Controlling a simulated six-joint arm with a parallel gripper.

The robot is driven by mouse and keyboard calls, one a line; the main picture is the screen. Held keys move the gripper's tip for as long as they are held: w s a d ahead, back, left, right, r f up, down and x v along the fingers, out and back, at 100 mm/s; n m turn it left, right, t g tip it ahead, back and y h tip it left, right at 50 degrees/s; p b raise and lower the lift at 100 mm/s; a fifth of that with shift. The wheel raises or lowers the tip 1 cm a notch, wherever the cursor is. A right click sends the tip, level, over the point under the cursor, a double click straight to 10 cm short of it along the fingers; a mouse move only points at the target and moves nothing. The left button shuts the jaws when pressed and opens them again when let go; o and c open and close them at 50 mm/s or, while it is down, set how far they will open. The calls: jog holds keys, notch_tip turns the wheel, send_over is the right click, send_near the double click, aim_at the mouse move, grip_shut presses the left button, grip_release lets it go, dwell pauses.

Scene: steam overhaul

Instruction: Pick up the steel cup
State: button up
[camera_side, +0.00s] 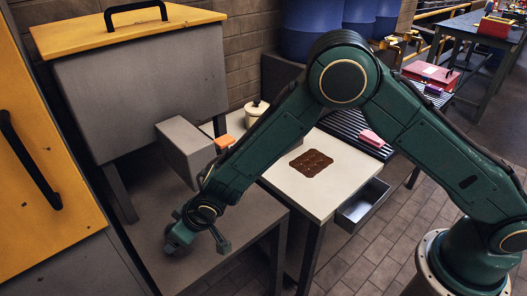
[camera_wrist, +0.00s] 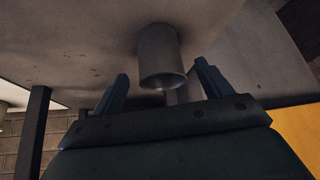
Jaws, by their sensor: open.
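The steel cup (camera_wrist: 162,58) is a plain grey cylinder in the wrist view. That view looks upside down, with the grey bench top (camera_wrist: 85,35) above and the cup's rim toward the bottom of the picture. The cup appears to stand upright on the bench. My gripper (camera_wrist: 162,82) is open, its two dark fingers on either side of the cup in the picture; no contact is visible. In the side view my gripper (camera_side: 196,241) is low over the grey bench (camera_side: 148,236); I cannot make out the cup there, which seems hidden by the gripper or arm.
A grey box-like part (camera_side: 186,150) juts out behind the gripper, below the yellow-lidded tank (camera_side: 145,85). To the right is a white-topped table (camera_side: 345,180) with a brown mat (camera_side: 311,164), a lidded white pot (camera_side: 257,112) and an open drawer (camera_side: 362,204). The bench's front part is clear.

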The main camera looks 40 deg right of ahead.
aim_at(178, 253)
jog(key=shift+x, duration=2.35)
jog(key=c, duration=1.1)
